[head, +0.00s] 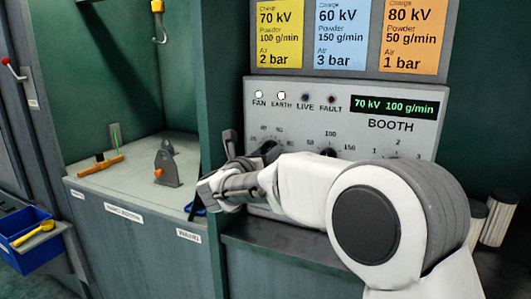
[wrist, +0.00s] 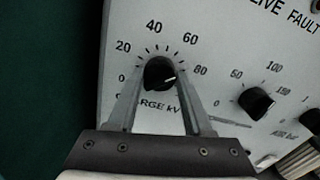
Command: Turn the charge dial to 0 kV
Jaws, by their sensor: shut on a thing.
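The charge dial (wrist: 159,75) is a black round knob on the grey booth panel. My gripper (wrist: 160,64) is shut on the dial, one finger on each side. In the head view the dial (head: 269,148) is partly hidden behind my gripper (head: 246,160). The green display (head: 394,106) reads 70 kV 100 g/min.
Another black knob (wrist: 256,102), marked 50 and 100, sits right of the charge dial. FAN and EARTH lamps are lit; LIVE and FAULT look dark. Recipe cards hang above the panel (head: 320,95). A bench (head: 130,175) with tools stands at left, with a blue bin (head: 27,228) beside it.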

